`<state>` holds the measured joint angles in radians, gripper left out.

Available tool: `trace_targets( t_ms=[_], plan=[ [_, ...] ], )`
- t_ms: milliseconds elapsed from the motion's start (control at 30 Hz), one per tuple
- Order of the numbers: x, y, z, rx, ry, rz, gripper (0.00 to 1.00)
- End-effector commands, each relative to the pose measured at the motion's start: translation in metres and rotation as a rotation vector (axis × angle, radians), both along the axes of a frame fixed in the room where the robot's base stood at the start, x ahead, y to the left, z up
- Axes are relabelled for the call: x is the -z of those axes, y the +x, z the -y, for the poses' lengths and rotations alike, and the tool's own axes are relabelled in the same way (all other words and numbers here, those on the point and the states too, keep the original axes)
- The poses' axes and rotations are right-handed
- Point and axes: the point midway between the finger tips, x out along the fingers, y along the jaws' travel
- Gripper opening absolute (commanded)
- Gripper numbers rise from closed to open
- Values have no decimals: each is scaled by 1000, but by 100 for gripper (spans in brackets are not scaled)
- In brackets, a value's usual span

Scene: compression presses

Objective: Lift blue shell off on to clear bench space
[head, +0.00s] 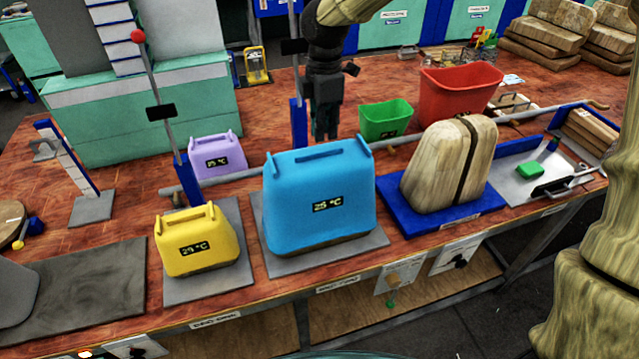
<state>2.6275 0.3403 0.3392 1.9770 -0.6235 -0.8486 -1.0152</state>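The blue shell (318,205) is a large box-like cover with a raised handle bar along its top and a small display reading about 25 °C. It sits upright on a grey plate (276,270) at the middle front of the bench (120,235). My gripper (325,135) points down behind the blue shell's top edge. Its fingertips are dark and partly hidden by the shell, so I cannot tell whether it is open or touching the shell.
A yellow shell (197,242) stands left, a purple one (217,155) behind it. A wooden mould (448,165) on a blue base stands right. Green (385,121) and red (455,97) bins stand behind. Bare bench shows far left.

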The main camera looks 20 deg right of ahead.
Motion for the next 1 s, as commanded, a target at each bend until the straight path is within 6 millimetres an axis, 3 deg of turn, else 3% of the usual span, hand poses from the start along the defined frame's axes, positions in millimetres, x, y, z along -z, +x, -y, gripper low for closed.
trace_targets(
  t_ms=[267,633,1000],
  plan=[
    [13,0,2,4,0,-2,12],
    [51,0,2,4,0,-1,12],
    [58,1,2,5,1,1,12]
  ],
)
